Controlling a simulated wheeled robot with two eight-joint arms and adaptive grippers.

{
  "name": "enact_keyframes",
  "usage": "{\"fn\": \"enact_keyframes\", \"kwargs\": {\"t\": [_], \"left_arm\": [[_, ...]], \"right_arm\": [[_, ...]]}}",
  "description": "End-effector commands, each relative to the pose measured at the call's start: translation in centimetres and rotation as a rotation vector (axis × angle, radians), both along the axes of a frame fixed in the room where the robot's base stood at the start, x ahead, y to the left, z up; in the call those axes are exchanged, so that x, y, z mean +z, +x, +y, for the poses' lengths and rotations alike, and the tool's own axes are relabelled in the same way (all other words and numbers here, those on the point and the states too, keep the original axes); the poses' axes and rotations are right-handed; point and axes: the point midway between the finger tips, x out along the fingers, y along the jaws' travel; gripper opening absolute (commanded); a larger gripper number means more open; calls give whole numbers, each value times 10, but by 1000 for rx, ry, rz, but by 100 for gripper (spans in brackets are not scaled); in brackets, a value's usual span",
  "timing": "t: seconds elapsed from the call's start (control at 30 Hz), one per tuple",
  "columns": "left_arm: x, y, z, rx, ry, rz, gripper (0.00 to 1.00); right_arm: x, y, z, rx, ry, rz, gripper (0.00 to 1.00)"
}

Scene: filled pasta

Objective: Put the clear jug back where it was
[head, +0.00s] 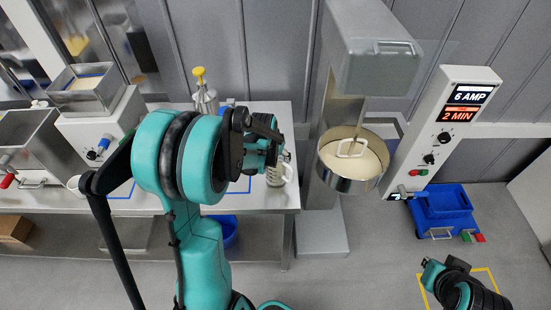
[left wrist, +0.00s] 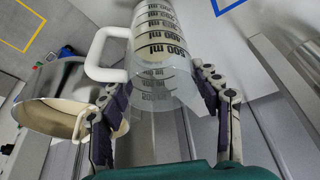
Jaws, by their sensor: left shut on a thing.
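The clear jug (head: 275,177) is a transparent measuring cup with black ml marks and a white handle. In the head view it is mostly hidden behind my left gripper (head: 272,150), at the right end of the white table (head: 262,203). In the left wrist view the jug (left wrist: 160,70) sits between the two fingers of my left gripper (left wrist: 157,85), which is shut on it. Whether its base touches the table is hidden. My right gripper (head: 436,270) is low at the right, away from the jug; its jaw state is unclear.
A mixer bowl (head: 346,184) of pale mix stands right of the table; it also shows in the left wrist view (left wrist: 40,118). A control panel (head: 445,122) and blue crate (head: 445,208) are farther right. A yellow-capped bottle (head: 204,98) and metal hoppers (head: 85,92) are at left.

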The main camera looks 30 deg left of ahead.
Motion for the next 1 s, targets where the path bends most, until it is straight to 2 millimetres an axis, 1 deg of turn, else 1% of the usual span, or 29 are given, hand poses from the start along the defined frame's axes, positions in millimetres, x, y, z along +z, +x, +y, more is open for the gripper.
{"fn": "enact_keyframes", "kwargs": {"t": [0.07,0.3,0.43,0.47,0.5,0.53,0.87,0.97,1.0], "left_arm": [[-7,0,0,0,0,-1,3],[-7,0,0,0,0,0,3],[-11,0,0,0,0,0,3],[-11,0,0,0,0,0,65],[-10,0,0,0,0,0,76],[-10,0,0,0,0,0,84],[-9,0,0,0,0,0,84],[-3,-1,-1,0,0,0,84],[2,-3,-1,0,0,0,84]], "right_arm": [[-2,0,0,0,0,0,0],[-1,0,0,0,0,0,0],[-5,0,0,0,0,0,0],[-6,0,0,0,0,0,0],[-5,0,0,0,0,0,0],[-5,0,0,0,0,0,0],[-4,0,0,0,0,0,0],[1,0,0,0,0,0,0],[2,0,0,0,0,0,0]]}}
